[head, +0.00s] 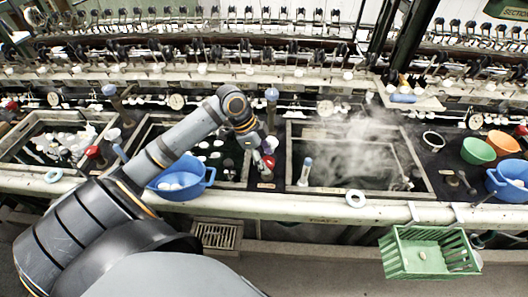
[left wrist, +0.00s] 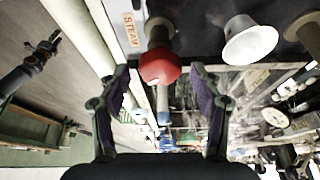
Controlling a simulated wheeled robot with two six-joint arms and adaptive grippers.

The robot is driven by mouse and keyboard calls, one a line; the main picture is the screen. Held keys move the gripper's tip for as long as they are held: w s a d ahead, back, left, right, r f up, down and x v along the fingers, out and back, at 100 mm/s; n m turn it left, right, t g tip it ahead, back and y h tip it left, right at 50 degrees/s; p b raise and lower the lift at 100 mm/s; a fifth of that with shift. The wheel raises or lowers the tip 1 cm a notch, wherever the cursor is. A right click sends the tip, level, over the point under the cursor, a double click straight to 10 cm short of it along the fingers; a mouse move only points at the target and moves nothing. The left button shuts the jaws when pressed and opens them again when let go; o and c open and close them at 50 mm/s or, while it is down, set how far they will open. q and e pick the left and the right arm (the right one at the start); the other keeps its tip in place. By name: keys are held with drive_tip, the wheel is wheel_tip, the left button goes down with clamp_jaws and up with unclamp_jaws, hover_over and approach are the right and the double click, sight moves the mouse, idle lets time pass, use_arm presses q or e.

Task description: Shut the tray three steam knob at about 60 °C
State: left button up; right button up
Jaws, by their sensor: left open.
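A red steam knob (head: 268,163) sits on the ledge between the middle basin and the steaming right basin (head: 410,165). My left gripper (head: 258,150) is right at this knob in the head view, partly covering it. In the left wrist view the red knob (left wrist: 160,66) shows between the two fingertips of my open left gripper (left wrist: 158,75), with a STEAM label (left wrist: 131,29) beside its stem. I cannot tell whether the fingers touch it. A thermometer (head: 305,172) stands in the steaming basin; its reading is too small to tell.
Another red knob (head: 95,153) stands left of the middle basin. Blue bowls (head: 208,184) and a green basket (head: 400,262) are near the front edge. A white cup (left wrist: 250,42) is close to the knob in the left wrist view. Reeling machinery spans the back.

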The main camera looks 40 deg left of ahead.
use_arm(q)
drive_tip(key=v, duration=0.7)
drive_tip(key=shift+r, duration=0.15)
idle(7.2)
